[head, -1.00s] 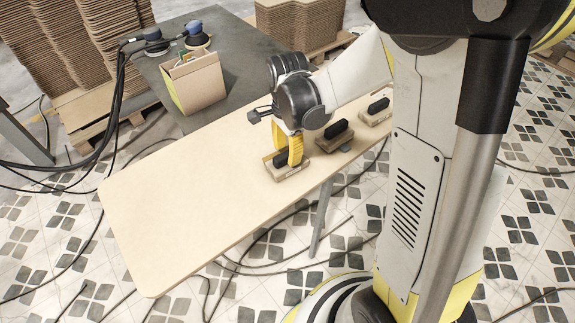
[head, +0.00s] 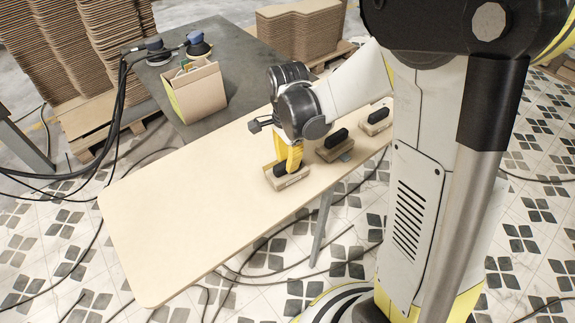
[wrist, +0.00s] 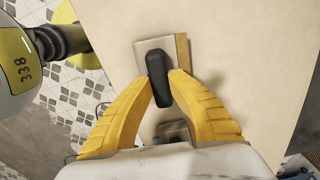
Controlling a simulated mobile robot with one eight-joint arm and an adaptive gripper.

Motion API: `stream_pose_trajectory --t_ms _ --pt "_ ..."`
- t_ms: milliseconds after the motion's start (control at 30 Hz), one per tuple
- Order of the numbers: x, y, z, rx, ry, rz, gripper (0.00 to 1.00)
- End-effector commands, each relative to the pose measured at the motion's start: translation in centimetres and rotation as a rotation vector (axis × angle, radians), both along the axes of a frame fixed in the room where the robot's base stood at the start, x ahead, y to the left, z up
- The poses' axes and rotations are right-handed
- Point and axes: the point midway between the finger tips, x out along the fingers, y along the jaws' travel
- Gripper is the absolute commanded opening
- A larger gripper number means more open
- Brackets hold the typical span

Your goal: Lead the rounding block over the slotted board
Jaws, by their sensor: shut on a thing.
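My gripper (head: 288,167) is shut on the black handle of a wooden block (head: 293,183). In the wrist view, the yellow fingers (wrist: 161,88) press on both sides of the dark handle, and the flat block base (wrist: 180,52) shows beyond them. The block is at the near edge of the long pale board (head: 185,220); I cannot tell whether it touches the surface or hovers just above. No slots can be made out on the board. Which of the blocks is the rounding one is not clear from its shape.
Two similar black-handled blocks, a middle one (head: 336,147) and a far one (head: 376,121), stand along the board to the right. A cardboard box (head: 197,92) and sanders (head: 197,45) are on the grey table (head: 228,62) behind. The board's left part is clear.

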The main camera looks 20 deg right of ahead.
Motion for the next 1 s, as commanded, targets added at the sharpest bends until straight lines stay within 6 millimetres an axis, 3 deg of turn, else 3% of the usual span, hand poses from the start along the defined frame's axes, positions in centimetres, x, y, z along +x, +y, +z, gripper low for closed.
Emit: stream_pose_trajectory --t_ms 600,1000 --pt "0.0 0.0 4.3 0.0 0.0 0.0 0.0" --pt "0.0 0.0 4.4 0.0 0.0 0.002 0.0"
